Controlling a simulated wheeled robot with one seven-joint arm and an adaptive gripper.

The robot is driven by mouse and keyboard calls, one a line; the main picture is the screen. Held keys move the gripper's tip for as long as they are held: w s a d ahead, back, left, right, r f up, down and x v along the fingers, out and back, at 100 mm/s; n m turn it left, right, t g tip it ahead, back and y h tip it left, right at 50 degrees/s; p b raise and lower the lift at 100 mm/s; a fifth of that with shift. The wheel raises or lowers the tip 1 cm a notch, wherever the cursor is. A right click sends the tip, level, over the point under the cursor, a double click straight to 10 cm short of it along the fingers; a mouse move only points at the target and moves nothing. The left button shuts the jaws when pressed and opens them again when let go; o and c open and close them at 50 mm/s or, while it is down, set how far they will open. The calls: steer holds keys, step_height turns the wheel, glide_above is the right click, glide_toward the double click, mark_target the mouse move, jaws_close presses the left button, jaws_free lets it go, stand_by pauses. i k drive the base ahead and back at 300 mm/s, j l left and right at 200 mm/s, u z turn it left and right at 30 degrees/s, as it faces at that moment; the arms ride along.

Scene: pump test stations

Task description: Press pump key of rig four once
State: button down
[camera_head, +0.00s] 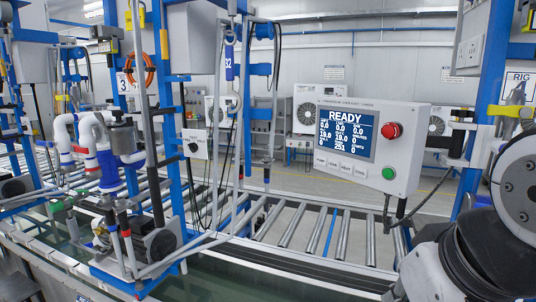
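A light grey control panel (412,150) hangs on a post right of centre, facing me at a slight angle. Its blue screen (346,132) reads READY above rows of figures. A row of several small pale keys runs under the screen; the leftmost key (320,162) seems to be labelled PUMP, but the lettering is tiny. A red knob (391,130) and a green button (388,173) sit at the panel's right side. A sign (518,84) at the right edge reads RIG; its number cannot be read. Parts of my arm show at lower right; my gripper is not in view.
A roller conveyor (290,225) crosses below the panel. A pump rig (128,160) with white pipes, motor and blue frame stands at left, near a sign (125,83) marked 3. A blue upright (484,110) stands right of the panel. A cable hangs beneath the panel.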

mark_target(320, 160)
steer(key=i+j+z, duration=0.1)
steer(key=j, duration=0.35)
steer(key=i+j+z, duration=0.15)
steer(key=j, duration=0.3)
steer(key=i+j+z, duration=0.1)
steer(key=j, duration=0.35)
steer(key=i+j+z, duration=0.15)
steer(key=j, duration=0.35)
steer(key=i, duration=0.05)
